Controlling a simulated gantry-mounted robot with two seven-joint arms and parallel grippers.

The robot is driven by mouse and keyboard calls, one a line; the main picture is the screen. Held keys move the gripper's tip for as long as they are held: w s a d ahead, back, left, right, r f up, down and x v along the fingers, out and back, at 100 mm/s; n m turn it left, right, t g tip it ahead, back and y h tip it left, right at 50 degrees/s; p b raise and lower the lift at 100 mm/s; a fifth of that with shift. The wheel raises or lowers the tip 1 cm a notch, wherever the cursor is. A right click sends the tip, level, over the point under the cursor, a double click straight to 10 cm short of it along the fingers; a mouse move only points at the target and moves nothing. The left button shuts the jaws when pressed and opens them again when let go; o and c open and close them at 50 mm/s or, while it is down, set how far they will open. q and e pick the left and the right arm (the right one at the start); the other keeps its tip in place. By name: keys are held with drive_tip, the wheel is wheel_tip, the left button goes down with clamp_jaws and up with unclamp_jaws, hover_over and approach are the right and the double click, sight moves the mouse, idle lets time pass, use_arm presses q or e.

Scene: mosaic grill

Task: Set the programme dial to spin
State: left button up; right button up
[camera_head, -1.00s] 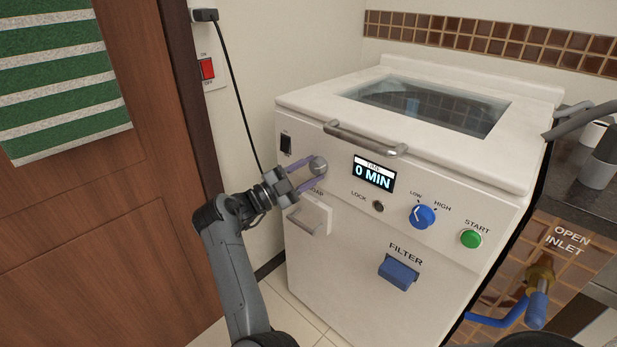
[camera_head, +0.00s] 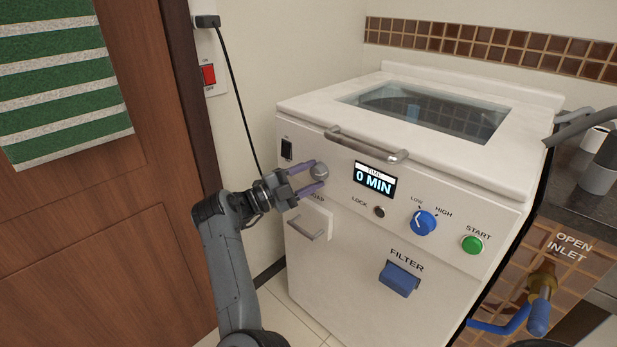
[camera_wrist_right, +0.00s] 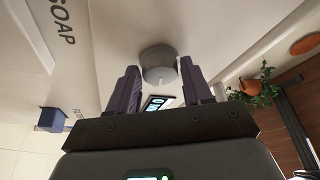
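The programme dial (camera_head: 320,171) is a round grey knob on the upper left of the white machine's front (camera_head: 340,255). In the right wrist view the dial (camera_wrist_right: 158,63) shows a short pale mark, and its setting words cannot be read. My right gripper (camera_head: 317,174) is open, with its purple fingers reaching toward the dial. In the right wrist view the fingers (camera_wrist_right: 160,82) stand apart on either side, with the dial just beyond and between their tips. I see no grip on it. My left gripper is not in view.
The soap drawer (camera_head: 308,222) lies just below the dial. A display (camera_head: 375,180) reads 0 MIN. The lid handle (camera_head: 365,144) juts out above. A blue low-high knob (camera_head: 424,223), green start button (camera_head: 472,245) and blue filter handle (camera_head: 399,279) are further right.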

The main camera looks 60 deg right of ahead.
drive_tip(key=o, duration=0.3)
drive_tip(key=shift+w+a+f, duration=0.1)
drive_tip(key=shift+w+a, duration=0.2)
drive_tip(key=shift+a, duration=0.15)
drive_tip(key=p+v, duration=0.2)
drive_tip(key=v, duration=0.7)
drive_tip(key=shift+w+a, duration=0.15)
drive_tip(key=shift+a, duration=0.15)
